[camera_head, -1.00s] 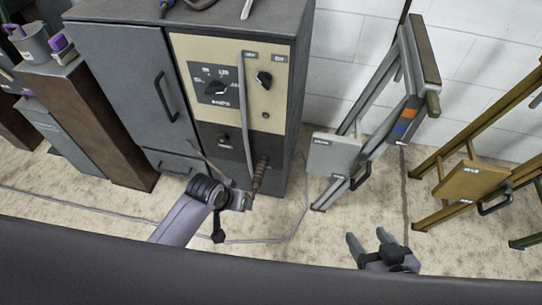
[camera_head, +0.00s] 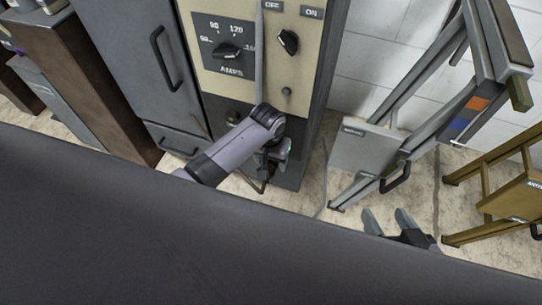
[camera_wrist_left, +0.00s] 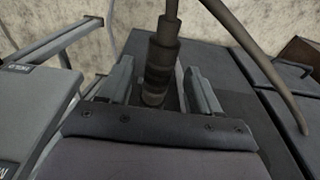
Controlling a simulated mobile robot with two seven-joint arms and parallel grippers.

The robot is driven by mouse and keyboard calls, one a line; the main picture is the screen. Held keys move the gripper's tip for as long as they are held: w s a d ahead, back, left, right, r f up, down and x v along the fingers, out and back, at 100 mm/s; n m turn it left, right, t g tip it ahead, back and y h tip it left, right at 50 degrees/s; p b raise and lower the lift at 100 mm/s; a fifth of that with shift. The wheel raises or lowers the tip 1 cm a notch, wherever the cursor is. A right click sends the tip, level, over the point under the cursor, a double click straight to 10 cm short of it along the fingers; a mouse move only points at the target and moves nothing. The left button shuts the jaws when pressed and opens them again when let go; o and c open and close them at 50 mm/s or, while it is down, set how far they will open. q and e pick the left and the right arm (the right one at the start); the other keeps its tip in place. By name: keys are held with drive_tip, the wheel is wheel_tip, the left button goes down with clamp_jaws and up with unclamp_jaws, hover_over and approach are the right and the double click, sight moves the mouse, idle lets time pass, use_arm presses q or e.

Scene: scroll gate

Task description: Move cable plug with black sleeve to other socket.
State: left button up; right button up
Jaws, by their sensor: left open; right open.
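The cable plug (camera_wrist_left: 160,62) with a dark sleeve shows in the left wrist view, standing between the two spread fingers of my left gripper (camera_wrist_left: 158,78). The fingers are open on either side of it, and I cannot tell whether either touches it. In the head view my left gripper (camera_head: 272,160) is low at the front of the grey machine (camera_head: 325,70); my arm hides the plug and most of the dark lower panel. One round fitting (camera_head: 233,117) shows on that panel, left of my arm. My right gripper (camera_head: 388,220) is open and empty near the bottom right.
A grey cable (camera_head: 259,50) hangs down the machine's front, past the AMPS dial (camera_head: 227,50) and an on/off knob (camera_head: 288,42). A thick curved cable (camera_wrist_left: 255,58) passes right of the plug. A grey folding step stool (camera_head: 365,148) and a yellow one (camera_head: 515,197) stand right.

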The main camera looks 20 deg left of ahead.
use_arm(q)
drive_tip(key=shift+w+f, duration=0.1)
drive_tip(key=shift+f, duration=0.6)
use_arm(e)
drive_tip(key=shift+w+a+f, duration=0.1)
drive_tip(key=shift+w+a, duration=0.05)
drive_tip(key=shift+a, duration=0.2)
use_arm(q)
clamp_jaws()
drive_tip(key=c, duration=0.9)
unclamp_jaws()
clamp_jaws()
drive_tip(key=shift+s, duration=0.2)
use_arm(e)
drive_tip(key=shift+r, duration=0.25)
